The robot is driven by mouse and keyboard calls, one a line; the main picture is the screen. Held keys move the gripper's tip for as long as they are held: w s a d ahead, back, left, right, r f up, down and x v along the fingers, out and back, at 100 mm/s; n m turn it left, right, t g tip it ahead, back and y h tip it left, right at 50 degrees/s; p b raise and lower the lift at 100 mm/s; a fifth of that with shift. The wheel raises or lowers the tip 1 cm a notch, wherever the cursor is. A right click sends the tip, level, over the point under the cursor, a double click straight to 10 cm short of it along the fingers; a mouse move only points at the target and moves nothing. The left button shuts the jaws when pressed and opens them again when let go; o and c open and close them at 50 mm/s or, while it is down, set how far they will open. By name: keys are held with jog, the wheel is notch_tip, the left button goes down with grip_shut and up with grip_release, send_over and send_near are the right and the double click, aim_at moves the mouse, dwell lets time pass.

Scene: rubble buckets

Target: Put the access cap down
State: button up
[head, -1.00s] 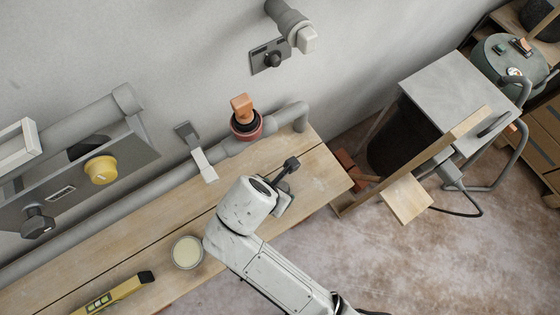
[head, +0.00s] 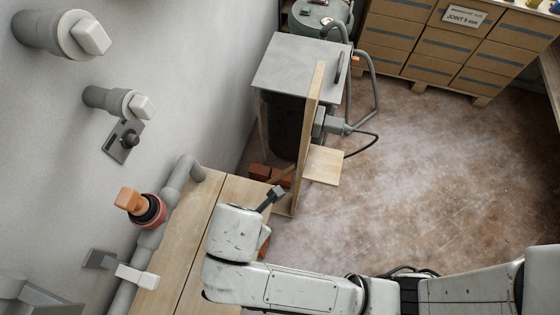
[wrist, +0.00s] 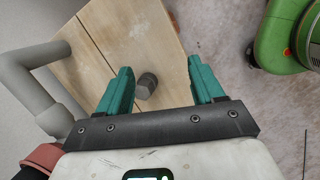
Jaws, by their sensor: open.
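A small dark grey ribbed piece, likely the access cap (wrist: 146,86), shows in the wrist view over the wooden bench (wrist: 112,52), between the two teal fingers and nearer the left one. My gripper (wrist: 160,68) is open, with a gap on both sides of the piece. Whether the piece rests on the wood is hard to tell.
A grey pipe (head: 183,178) with a red collar (head: 153,212) and orange plug (head: 129,200) runs along the wall side. An upright board (head: 313,115) and grey-topped bin (head: 299,65) stand beyond the bench. A green machine (wrist: 283,38) is at right; open floor (head: 440,160) lies right.

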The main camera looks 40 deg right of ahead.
jog(key=s+d+m, duration=0.5)
jog(key=d+m, duration=0.5)
jog(key=s+d+m+g+y, duration=0.1)
jog(key=s+d+m, duration=0.4)
jog(key=d+m, duration=0.5)
jog(key=shift+f+m+y, duration=0.15)
jog(key=shift+m+y, duration=0.15)
jog(key=shift+m, duration=0.5)
jog(key=shift+d, duration=0.1)
